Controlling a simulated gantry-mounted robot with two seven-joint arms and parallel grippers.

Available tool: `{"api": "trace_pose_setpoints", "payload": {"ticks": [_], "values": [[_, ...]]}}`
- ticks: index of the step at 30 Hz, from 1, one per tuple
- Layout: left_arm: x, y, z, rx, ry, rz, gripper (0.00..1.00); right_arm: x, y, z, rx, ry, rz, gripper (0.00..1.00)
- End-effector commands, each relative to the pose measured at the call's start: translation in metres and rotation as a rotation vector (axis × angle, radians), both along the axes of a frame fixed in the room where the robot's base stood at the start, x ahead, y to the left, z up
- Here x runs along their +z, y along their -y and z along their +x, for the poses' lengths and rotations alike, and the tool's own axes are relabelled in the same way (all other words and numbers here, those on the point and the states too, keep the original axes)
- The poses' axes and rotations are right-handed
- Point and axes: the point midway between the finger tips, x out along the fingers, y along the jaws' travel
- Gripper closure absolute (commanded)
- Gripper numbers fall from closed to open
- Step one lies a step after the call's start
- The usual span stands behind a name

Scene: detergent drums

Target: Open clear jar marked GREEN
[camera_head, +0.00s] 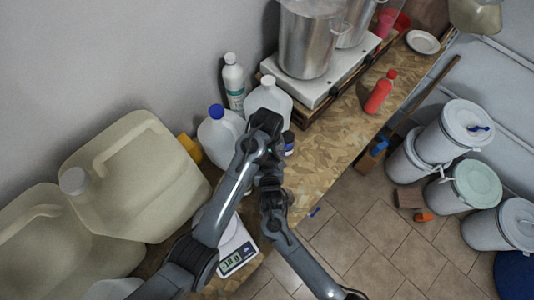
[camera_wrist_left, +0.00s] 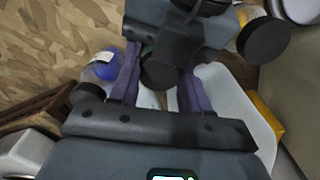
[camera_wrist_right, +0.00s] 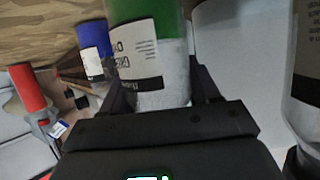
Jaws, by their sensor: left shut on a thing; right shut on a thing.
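The clear jar (camera_wrist_right: 168,92) with green contents and a white label fills the middle of the right wrist view, upside down in the picture. My right gripper (camera_wrist_right: 150,98) is shut around its side. The jar's dark lid (camera_wrist_left: 160,74) shows in the left wrist view between the purple fingers of my left gripper (camera_wrist_left: 157,88), which is shut on it. In the head view both grippers meet over the bench and my arms hide the jar. I cannot tell whether the lid is loose.
A jar with blue contents (camera_head: 288,140) stands close by. A dark-lidded jar with yellow contents (camera_wrist_left: 243,38) is on the other side. White jugs (camera_head: 217,135), large beige canisters (camera_head: 140,175) and a scale (camera_head: 238,258) crowd the bench.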

Motion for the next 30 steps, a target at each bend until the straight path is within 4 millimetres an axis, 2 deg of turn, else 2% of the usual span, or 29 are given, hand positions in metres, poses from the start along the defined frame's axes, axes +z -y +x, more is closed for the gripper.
{"api": "trace_pose_setpoints", "payload": {"ticks": [3,9,10,15,23,30], "values": [[0.000,0.000,0.000,0.078,0.002,0.000,0.90,0.000,-0.001,0.000,0.002,-0.001,0.000,1.00],[0.001,0.000,0.000,0.077,0.002,-0.001,0.90,0.000,-0.001,0.000,0.002,-0.001,0.000,1.00],[0.001,0.001,0.000,0.076,0.002,-0.001,0.50,0.000,-0.001,0.000,0.002,-0.001,0.000,1.00],[0.000,0.000,0.000,0.075,0.001,-0.002,0.28,0.000,-0.001,0.000,0.002,-0.001,0.001,1.00],[0.001,0.000,0.000,0.075,0.001,-0.001,0.28,0.000,-0.001,0.000,0.001,-0.001,0.000,1.00],[0.023,0.001,0.001,0.074,0.004,-0.002,0.28,0.000,0.000,0.000,0.001,-0.001,0.000,1.00]]}}
